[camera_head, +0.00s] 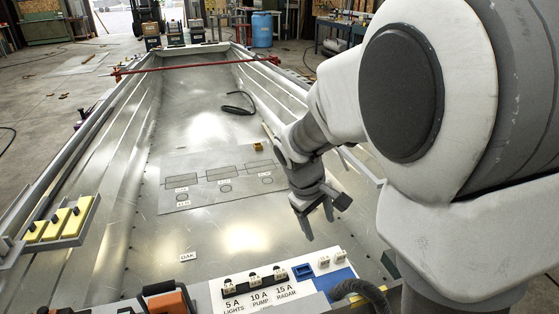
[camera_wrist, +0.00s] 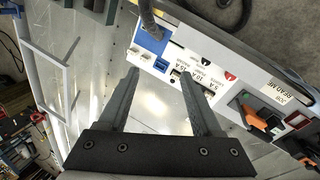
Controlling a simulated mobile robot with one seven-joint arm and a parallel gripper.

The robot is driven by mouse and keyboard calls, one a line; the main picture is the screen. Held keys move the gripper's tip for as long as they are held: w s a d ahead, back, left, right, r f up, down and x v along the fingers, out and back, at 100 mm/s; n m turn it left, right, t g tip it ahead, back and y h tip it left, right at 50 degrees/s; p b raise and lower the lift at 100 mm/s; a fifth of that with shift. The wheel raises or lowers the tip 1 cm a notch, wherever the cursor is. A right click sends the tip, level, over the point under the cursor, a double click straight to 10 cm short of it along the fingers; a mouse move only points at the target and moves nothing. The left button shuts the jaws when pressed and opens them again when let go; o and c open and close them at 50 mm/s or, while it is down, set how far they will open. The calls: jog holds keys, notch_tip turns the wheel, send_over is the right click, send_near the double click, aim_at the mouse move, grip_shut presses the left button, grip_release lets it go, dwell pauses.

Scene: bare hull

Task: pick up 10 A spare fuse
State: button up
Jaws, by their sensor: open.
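A white fuse panel (camera_head: 262,293) at the bottom of the head view carries labels 5 A LIGHTS, 10 A PUMP and 15 A RADAR, with a small dark-and-white fitting above each. At its right end is a blue holder (camera_head: 337,278) with two small white pieces (camera_head: 324,262) standing by it. I cannot read a rating on them, so I cannot tell which is the 10 A spare fuse. My gripper (camera_head: 318,224) is open and empty, above and beyond the panel. In the wrist view my open fingers (camera_wrist: 158,73) point toward the panel (camera_wrist: 205,72) and its blue holder (camera_wrist: 150,40).
The hull floor holds a grey plate (camera_head: 220,181) with marked outlines, a black hose (camera_head: 238,104) and an OAK label (camera_head: 188,257). Yellow blocks (camera_head: 57,222) sit on the left side. An orange-and-black tool (camera_head: 168,300) lies left of the panel. A dark cable runs near the blue holder.

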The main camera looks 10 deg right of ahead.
jog(key=w+a+f+n+h+b, duration=0.1)
jog(key=w+f+n+h+b, duration=0.2)
jog(key=f, duration=0.7)
jog(key=w+f+n+h+b, duration=0.25)
jog(key=w+f, duration=0.35)
jog(key=f, duration=0.4)
jog(key=n+t+h+b, duration=0.3)
jog(key=n+t+b, duration=0.1)
jog(key=n, duration=0.5)
send_near(322, 260)
jog(key=shift+y, duration=0.25)
jog(key=d+b, duration=0.1)
jog(key=w+d+b, duration=0.1)
jog(key=d+f+b, duration=0.1)
jog(key=d, duration=0.1)
jog(key=shift+w, duration=0.2)
jog(key=b+x, duration=0.1)
jog(key=x, duration=0.1)
jog(key=b+x, duration=0.1)
jog(key=x, duration=0.2)
jog(key=shift+a+f, duration=0.2)
jog(key=shift+f, duration=0.05)
grip_shut()
